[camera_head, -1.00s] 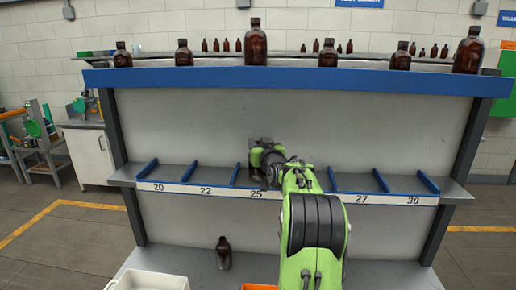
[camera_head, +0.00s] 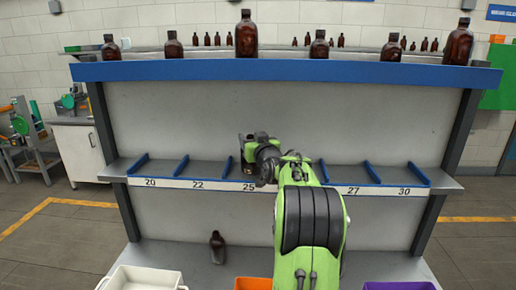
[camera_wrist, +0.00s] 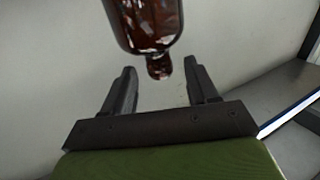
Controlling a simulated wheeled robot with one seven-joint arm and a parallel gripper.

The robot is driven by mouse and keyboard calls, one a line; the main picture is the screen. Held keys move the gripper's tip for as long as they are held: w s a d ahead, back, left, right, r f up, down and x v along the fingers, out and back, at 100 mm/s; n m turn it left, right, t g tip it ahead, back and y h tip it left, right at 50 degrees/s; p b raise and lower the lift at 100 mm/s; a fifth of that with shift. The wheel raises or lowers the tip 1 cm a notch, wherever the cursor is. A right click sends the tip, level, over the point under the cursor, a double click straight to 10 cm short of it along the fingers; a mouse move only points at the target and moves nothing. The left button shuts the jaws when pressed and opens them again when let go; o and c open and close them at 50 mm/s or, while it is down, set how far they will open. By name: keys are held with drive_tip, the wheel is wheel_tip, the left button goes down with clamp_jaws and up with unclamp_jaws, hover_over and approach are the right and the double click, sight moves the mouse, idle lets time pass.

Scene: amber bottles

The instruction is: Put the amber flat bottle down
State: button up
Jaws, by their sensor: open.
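My gripper (camera_head: 250,150) is at the middle shelf, by the slot marked 25. In the wrist view its two dark fingers (camera_wrist: 160,72) are spread open. An amber bottle (camera_wrist: 145,22) is at the top of that view, its neck pointing down the picture to the space between the fingertips. The fingers do not appear to press on it, and its far end is cut off by the frame. In the head view my gripper and wrist hide most of that spot, so I cannot tell clearly how the bottle stands there.
The middle shelf (camera_head: 190,183) has blue dividers and number labels. Several amber bottles (camera_head: 246,35) line the top shelf. Another amber bottle (camera_head: 217,247) is on the bottom shelf. A white bin (camera_head: 142,280), an orange bin (camera_head: 253,284) and a purple bin (camera_head: 398,286) are in front.

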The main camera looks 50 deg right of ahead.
drive_tip(key=b+v, duration=0.2)
drive_tip(key=v, duration=0.8)
drive_tip(key=s+a+f+n+g+y, duration=0.1)
drive_tip(key=a+f+g+y, duration=0.1)
drive_tip(key=a, duration=0.7)
drive_tip(key=s+a+f+n+g+y, duration=0.1)
drive_tip(key=a+f+n+y, duration=0.15)
drive_tip(key=a, duration=0.65)
drive_tip(key=s+a+f+n+g+y, duration=0.1)
drive_tip(key=a+f+g+y, duration=0.15)
drive_tip(key=a, duration=0.65)
drive_tip(key=s+a+f+g, duration=0.1)
drive_tip(key=s+a+f, duration=0.2)
drive_tip(key=s, duration=0.3)
drive_tip(key=s+a+f+n+g+y, duration=0.1)
drive_tip(key=s+a+f+g, duration=0.1)
drive_tip(key=s, duration=0.4)
drive_tip(key=s+a+f+g, duration=0.1)
drive_tip(key=s+a+f, duration=0.3)
drive_tip(key=s, duration=0.3)
drive_tip(key=shift+a+f+g+y, duration=0.35)
drive_tip(key=shift+f+y, duration=0.05)
drive_tip(key=shift+f, duration=0.05)
